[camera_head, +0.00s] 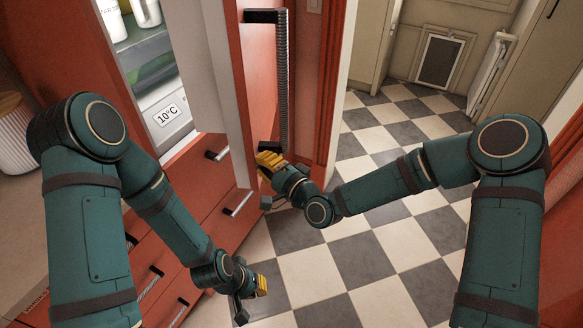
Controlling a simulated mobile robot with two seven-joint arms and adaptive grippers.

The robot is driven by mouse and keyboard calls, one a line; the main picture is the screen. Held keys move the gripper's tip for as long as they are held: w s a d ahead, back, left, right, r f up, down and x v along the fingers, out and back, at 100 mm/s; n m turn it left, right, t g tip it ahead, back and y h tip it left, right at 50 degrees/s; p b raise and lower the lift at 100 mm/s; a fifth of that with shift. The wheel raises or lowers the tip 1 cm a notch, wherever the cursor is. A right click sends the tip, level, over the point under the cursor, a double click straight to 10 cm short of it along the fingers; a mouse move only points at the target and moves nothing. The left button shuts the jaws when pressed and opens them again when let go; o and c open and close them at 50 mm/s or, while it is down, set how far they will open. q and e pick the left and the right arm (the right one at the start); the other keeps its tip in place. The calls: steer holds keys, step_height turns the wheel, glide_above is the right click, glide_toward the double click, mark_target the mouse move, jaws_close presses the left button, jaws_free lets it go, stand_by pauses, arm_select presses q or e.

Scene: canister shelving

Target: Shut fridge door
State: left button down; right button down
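The red fridge door (262,60) stands open in the middle of the head view, its pale inner side (195,65) facing left. A long black handle (282,90) runs down its outer face. The lit fridge interior (150,75) shows behind it at the left. My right gripper (268,160), with yellow fingers, is at the lower part of the door, just below and left of the handle's lower end; I cannot tell if it touches. My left gripper (261,285) is low, over the floor beside the drawers. The finger openings of both are unclear.
Red drawers (190,195) with metal handles lie below the fridge at the left. A white ribbed pot (15,140) stands on the counter at far left. Checkered floor (390,235) is free at the right. A pale wall with a small framed flap (440,58) is at the back.

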steer(key=w+a+h+b, duration=0.1)
steer(key=w+a+b, duration=0.1)
steer(key=a, duration=0.9)
steer(key=w+a+m+t+h+b, duration=0.1)
steer(key=w+a+b, duration=0.1)
steer(key=a, duration=0.9)
steer(key=shift+t+b, duration=0.3)
steer(key=shift+b, duration=0.1)
steer(key=shift+w+m, duration=0.1)
steer(key=shift+m, duration=0.2)
